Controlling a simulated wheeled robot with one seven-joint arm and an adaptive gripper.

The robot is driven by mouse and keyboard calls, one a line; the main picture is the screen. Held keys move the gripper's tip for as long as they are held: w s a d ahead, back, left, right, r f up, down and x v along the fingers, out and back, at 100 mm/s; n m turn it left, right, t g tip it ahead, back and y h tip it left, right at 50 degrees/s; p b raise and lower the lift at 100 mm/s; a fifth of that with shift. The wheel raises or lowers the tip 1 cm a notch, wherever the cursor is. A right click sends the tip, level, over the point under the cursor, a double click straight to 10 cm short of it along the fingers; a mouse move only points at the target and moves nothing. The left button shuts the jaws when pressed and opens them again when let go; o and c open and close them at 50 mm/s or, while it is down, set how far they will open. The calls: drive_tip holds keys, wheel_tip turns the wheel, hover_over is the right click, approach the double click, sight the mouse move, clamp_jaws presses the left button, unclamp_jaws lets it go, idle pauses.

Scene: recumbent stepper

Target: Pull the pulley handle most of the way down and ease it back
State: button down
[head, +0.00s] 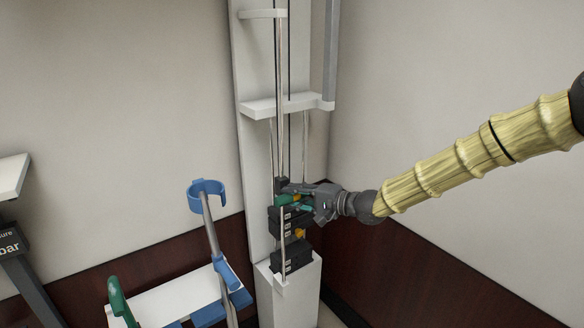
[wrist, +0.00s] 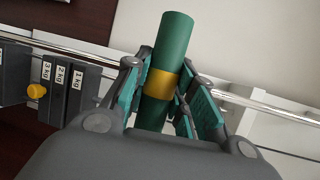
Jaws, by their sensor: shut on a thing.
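The pulley handle is a green cylinder with a yellow band; it fills the middle of the wrist view (wrist: 175,38). My gripper (wrist: 165,100) is shut around it, one finger on each side of the yellow band. In the head view my gripper (head: 290,196) reaches in from the right, and the green handle (head: 284,200) shows at its fingertips, in front of the white pulley column (head: 252,150). Black weight plates (head: 290,220) sit just below the gripper, with a yellow pin (head: 300,232). More black plates (head: 292,258) lie lower, with a visible gap between.
A white shelf bracket (head: 275,106) crosses the column above my gripper, with metal rods running through it. A blue cuffed crutch (head: 207,187) and a green grip (head: 117,296) stand at the lower left. A bare wall is at right.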

drive_tip(key=shift+s+f+b, duration=0.2)
drive_tip(key=shift+f+b, duration=0.8)
drive_tip(key=shift+f, duration=0.55)
wheel_tip(320, 180, down, 7)
drive_tip(key=b, duration=0.8)
drive_tip(key=shift+r+b, duration=1.9)
drive_tip(key=shift+r, duration=0.55)
